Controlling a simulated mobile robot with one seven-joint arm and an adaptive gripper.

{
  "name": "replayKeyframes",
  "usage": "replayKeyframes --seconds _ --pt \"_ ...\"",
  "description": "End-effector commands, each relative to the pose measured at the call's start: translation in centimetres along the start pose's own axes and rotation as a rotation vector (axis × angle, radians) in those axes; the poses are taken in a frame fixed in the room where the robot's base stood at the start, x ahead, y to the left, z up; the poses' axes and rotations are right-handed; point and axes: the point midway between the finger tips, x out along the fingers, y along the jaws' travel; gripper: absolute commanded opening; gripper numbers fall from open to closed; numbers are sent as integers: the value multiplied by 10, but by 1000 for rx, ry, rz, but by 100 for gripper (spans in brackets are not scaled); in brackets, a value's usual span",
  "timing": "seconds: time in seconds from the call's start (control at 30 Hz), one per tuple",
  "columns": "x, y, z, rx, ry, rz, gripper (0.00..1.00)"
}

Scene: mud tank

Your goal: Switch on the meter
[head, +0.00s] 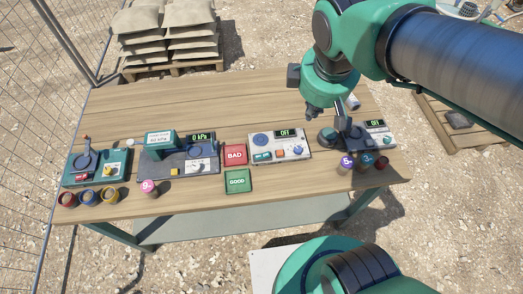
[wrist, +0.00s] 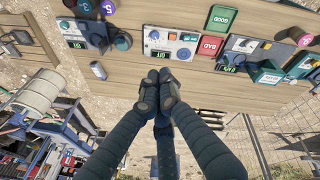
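Two units show a display reading OFF, and no readable label says which is the meter. My gripper (head: 311,114) hangs above the back of the table, apart from both. In the wrist view its fingers (wrist: 158,78) are together with nothing between them.
BAD (head: 235,155) and GOOD (head: 238,181) pads lie left of the white box. A 0 kPa unit (head: 180,160) and a teal unit (head: 96,167) stand further left. Numbered pots (head: 346,165) stand front right. A small can (head: 353,102) stands at the back. The back left tabletop is clear.

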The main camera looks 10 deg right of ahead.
Motion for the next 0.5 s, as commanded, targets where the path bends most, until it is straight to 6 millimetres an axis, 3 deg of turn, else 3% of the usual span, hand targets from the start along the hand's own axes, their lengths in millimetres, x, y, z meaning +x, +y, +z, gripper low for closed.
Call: replayKeyframes --seconds 0.5 --pt "103 -16 -91 -1139 -202 -184 0"
